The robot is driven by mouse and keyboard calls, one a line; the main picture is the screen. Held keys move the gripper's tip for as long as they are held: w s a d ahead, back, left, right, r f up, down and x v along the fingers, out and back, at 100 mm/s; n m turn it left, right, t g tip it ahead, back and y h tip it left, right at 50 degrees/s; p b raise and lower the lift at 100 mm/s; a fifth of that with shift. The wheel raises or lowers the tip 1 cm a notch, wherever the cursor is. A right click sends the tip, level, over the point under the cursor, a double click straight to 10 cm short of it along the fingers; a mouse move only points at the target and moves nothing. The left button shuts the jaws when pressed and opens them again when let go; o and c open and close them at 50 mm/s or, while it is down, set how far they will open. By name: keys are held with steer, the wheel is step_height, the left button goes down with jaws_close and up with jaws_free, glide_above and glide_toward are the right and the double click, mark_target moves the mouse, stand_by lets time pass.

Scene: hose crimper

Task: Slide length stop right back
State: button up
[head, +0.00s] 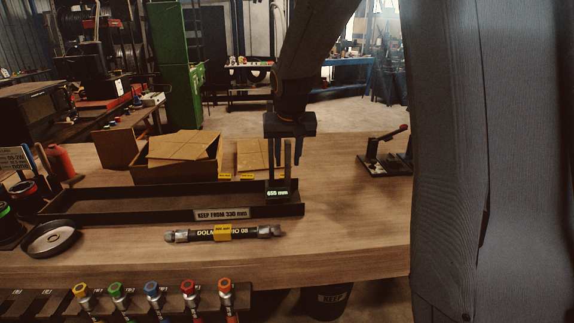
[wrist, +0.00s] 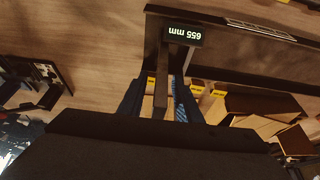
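The length stop (head: 278,192) is a dark block with a lit 655 mm readout and an upright post. It sits at the right end of a long dark trough (head: 120,201). My gripper (head: 287,158) points down over the stop, its fingers at the height of the post. In the wrist view the stop's readout (wrist: 184,36) is upside down, and the post (wrist: 162,88) stands between the two fingers of my gripper (wrist: 158,98). A gap shows beside the post, so the fingers look open. Contact with the post cannot be told.
A label on the trough front (head: 221,214) reads KEEP FROM 330 mm. A black hose with metal ends (head: 223,233) lies in front. Cardboard boxes (head: 180,172) stand behind the trough. A lever device (head: 385,155) stands to the right. Bare wood lies between it and the stop.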

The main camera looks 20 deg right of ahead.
mark_target(288, 144)
steer(key=shift+b+v, duration=0.5)
steer(key=shift+v, duration=1.95)
steer(key=s+a+f+n+g, duration=0.1)
steer(key=s+a+f, duration=0.1)
steer(key=s+f, duration=0.6)
steer(key=s+a+f+n+g+y, duration=0.1)
steer(key=s+a+f, duration=0.1)
steer(key=s+f, duration=0.6)
steer(key=s, duration=0.7)
steer(key=shift+s+a+n+g, duration=0.25)
steer(key=shift+s+n+g, duration=0.05)
steer(key=shift+s+g, duration=0.1)
